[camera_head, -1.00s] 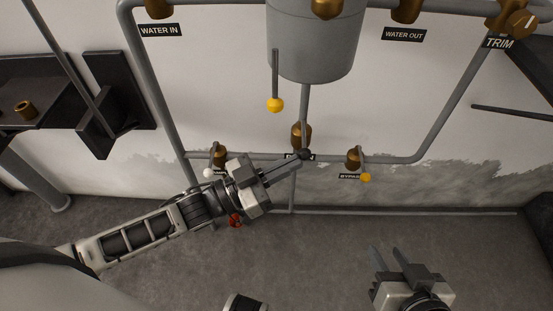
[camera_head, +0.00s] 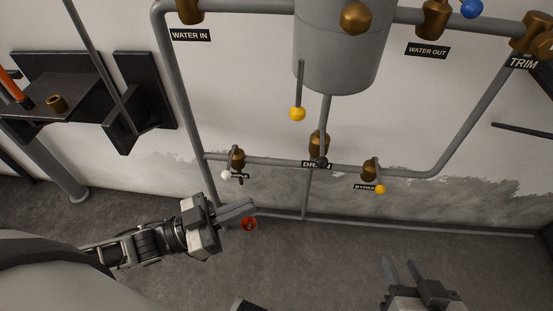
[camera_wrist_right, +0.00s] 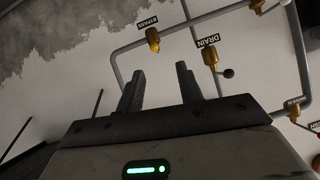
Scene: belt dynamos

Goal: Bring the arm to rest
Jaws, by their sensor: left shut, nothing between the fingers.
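My left arm comes in from the left in the head view. Its gripper (camera_head: 236,213) is shut and empty, in front of the lower wall beside a red round handle (camera_head: 249,223). Whether it touches that handle I cannot tell. My right gripper (camera_head: 402,270) is at the bottom right of the head view with its two fingers apart. In the right wrist view its fingers (camera_wrist_right: 160,85) are open with nothing between them.
Pipes with brass valves run along the wall, including the drain valve (camera_head: 319,145) and bypass valve (camera_head: 370,170). A grey tank (camera_head: 342,50) hangs above. A dark shelf (camera_head: 60,95) stands at the left. The floor (camera_head: 300,265) between the grippers is clear.

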